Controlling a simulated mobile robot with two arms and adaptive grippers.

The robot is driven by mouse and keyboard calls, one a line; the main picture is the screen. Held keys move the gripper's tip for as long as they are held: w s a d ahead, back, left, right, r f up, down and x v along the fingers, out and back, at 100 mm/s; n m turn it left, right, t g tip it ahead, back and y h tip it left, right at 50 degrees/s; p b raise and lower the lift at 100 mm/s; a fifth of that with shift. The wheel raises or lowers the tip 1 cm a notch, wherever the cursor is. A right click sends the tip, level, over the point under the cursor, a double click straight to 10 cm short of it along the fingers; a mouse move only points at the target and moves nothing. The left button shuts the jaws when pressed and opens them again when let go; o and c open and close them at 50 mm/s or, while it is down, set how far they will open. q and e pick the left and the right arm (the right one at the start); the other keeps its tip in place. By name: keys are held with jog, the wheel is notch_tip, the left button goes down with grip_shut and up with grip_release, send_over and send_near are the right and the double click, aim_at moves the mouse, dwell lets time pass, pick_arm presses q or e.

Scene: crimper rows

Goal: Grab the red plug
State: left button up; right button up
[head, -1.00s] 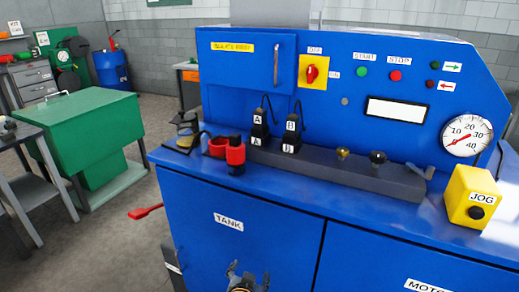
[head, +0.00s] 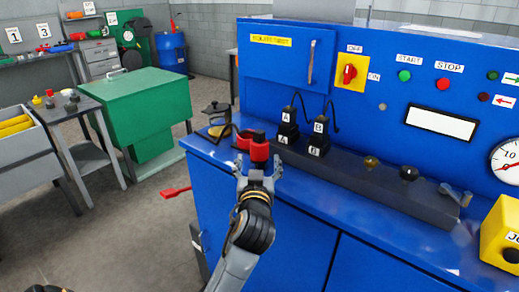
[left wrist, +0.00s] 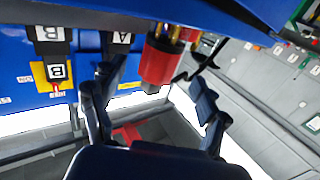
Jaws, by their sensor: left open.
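The red plug (head: 259,153), a red cylinder with a dark top, stands upright near the left front edge of the blue machine's top. It also shows in the left wrist view (left wrist: 157,63), where the scene looks turned over. My left gripper (head: 258,176) is open just in front of the plug, with its fingers spread to either side. In the left wrist view my left gripper (left wrist: 150,82) has the plug ahead of and between its fingertips. I cannot tell whether a finger touches it.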

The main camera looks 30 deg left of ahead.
aim_at(259, 154)
pick_arm(q)
jog(key=shift+w+a+r, duration=0.1)
jog(key=shift+w+a, duration=0.15)
jog(key=shift+w, duration=0.25)
jog(key=p+x, duration=0.2)
jog(key=x, duration=0.2)
jog(key=shift+w+a, duration=0.3)
jog(key=shift+w, duration=0.15)
jog(key=c, duration=1.5)
pick_arm(e)
jog(key=shift+w+d+r, duration=0.1)
jog(key=shift+w+r, duration=0.05)
jog(key=shift+r, duration=0.4)
jog(key=shift+w+d+r, duration=0.1)
jog(key=shift+r, duration=0.45)
